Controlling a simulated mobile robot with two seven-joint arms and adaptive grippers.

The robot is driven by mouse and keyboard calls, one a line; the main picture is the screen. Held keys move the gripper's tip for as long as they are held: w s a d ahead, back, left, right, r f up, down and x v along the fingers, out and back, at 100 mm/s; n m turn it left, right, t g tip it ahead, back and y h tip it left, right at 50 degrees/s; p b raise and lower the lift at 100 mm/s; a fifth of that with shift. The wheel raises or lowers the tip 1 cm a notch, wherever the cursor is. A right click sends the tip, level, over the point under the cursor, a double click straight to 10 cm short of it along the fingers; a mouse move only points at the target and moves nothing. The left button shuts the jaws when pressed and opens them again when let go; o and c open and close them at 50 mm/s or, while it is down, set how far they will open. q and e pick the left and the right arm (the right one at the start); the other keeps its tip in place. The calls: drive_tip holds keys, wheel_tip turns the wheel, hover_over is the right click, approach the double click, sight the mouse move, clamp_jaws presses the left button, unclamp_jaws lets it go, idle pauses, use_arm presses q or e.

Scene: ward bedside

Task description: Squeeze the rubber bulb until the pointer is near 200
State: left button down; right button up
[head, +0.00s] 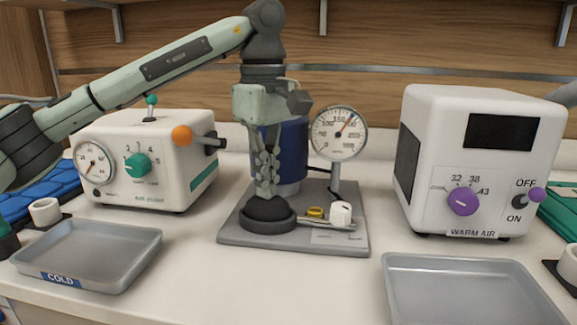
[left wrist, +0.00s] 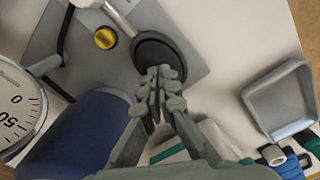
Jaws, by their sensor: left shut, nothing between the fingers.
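The black rubber bulb (head: 268,214) sits in a round dark base on the grey plate (head: 240,238); it also shows in the left wrist view (left wrist: 152,48). My left gripper (head: 266,192) points straight down with its fingers shut and empty, its tips at the top of the bulb and seemingly pressing on it. The tips cover part of the bulb in the left wrist view (left wrist: 160,72). The round gauge (head: 339,133) stands on a post behind the bulb. Its dark pointer leans to the upper right, past 150 and close to the 200 area. My right gripper is not in view.
A yellow button (head: 315,212) and a white knob (head: 341,213) are right of the bulb. A blue cylinder (head: 293,150) stands behind my gripper. White machines (head: 150,170) and (head: 470,140) flank the plate. Grey trays (head: 90,247) and (head: 460,262) lie in front.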

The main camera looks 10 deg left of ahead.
use_arm(q)
drive_tip(key=shift+f+b, duration=0.45)
drive_tip(key=shift+f, duration=0.55)
drive_tip(key=shift+r+p, duration=0.8)
drive_tip(key=shift+r, duration=0.4)
drive_tip(key=shift+r, duration=3.05)
